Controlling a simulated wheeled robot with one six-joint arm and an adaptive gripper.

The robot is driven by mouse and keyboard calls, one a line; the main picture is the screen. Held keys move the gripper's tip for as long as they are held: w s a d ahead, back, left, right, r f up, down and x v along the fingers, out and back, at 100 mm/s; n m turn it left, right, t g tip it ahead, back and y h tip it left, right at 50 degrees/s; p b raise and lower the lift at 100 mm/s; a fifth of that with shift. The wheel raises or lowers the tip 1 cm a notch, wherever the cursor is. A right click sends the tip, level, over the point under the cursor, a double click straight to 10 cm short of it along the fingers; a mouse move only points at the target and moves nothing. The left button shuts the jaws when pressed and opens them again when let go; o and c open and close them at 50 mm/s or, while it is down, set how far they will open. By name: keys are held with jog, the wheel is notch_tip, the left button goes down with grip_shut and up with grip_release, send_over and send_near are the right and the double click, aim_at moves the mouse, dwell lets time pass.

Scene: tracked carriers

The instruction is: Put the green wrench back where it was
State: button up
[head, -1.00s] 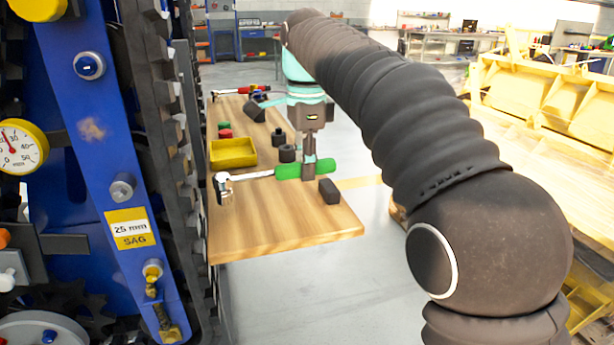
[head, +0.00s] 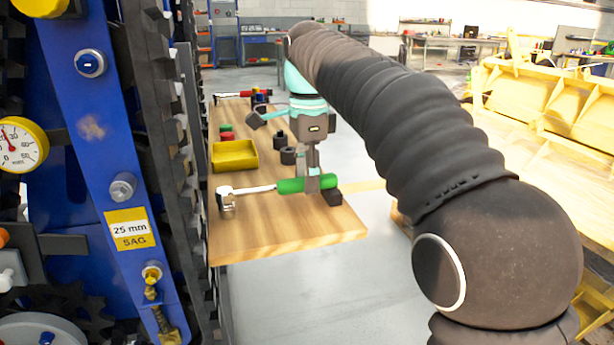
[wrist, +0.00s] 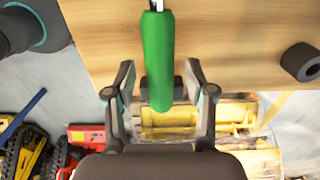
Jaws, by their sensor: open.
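The green wrench has a green handle (head: 290,186) and a chrome shaft ending in a ring head (head: 224,191) at the left. It lies crosswise near the front of the wooden bench, its ring head at a short metal piece (head: 228,207). My gripper (head: 313,178) is at the handle's right part, pointing down. In the wrist view the handle (wrist: 158,50) runs between the two spread fingers of my gripper (wrist: 158,82), with a gap on each side. A dark block (head: 332,195) is by the handle's right end. Whether the handle touches it is unclear.
The wooden bench (head: 285,229) is clear in front of the wrench. A yellow tray (head: 235,157), black cylinders (head: 288,155) and small red and green pieces stand behind it. A blue tracked carrier (head: 95,130) rises close at the left. Yellow machinery (head: 540,105) is at the right.

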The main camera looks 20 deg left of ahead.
notch_tip(320, 180, up, 6)
jog(key=shift+w+r+p, duration=0.1)
jog(key=shift+r+p, duration=0.05)
jog(key=shift+p, duration=0.25)
jog(key=shift+r, duration=0.3)
jog(key=shift+d, duration=0.2)
jog(key=s+d+f+n+t, duration=0.2)
jog(key=s+d+n, duration=0.15)
jog(key=d, duration=0.65)
jog(key=s+d+f+n+t, duration=0.15)
jog(key=s+d, duration=0.25)
jog(key=d, duration=0.6)
jog(key=s+d+f+n+t, duration=0.1)
jog(key=s+d+f+n, duration=0.2)
jog(key=s+d+f, duration=0.2)
jog(key=s+d+f+n+t, duration=0.1)
jog(key=s+d+f+n, duration=0.2)
jog(key=s+d+f, duration=0.3)
jog(key=s+f, duration=0.3)
jog(key=f, duration=0.3)
jog(key=shift+s+f+n, duration=0.15)
jog(key=shift+f+n, duration=0.1)
jog(key=shift+n, duration=0.05)
